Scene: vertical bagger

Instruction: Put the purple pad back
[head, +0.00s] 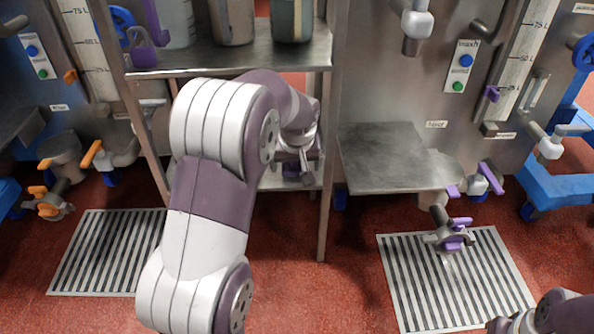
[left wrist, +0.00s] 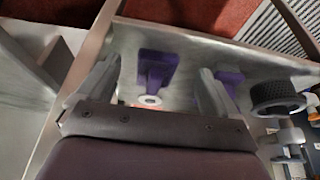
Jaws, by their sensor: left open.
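My left gripper (head: 298,168) reaches into the rack above its lower shelf (head: 265,180), mostly hidden behind my own arm in the head view. In the left wrist view the left gripper (left wrist: 155,92) has its fingers wide apart. A purple pad-like piece (left wrist: 157,66) with a pale round end lies on the shelf between the fingers, apart from both. A second purple piece (left wrist: 229,78) lies beside the right-hand finger; whether they touch I cannot tell. Which one is the purple pad is not clear. My right gripper (head: 512,323) is partly seen at the bottom right edge; its fingers are unclear.
A black ringed object (left wrist: 277,98) lies on the shelf right of the purple pieces. The upper shelf (head: 230,55) above holds containers and a purple padlock-like item (head: 144,50). A rack post (head: 328,200) stands close right of my left gripper. Striped floor grates (head: 105,255) lie below.

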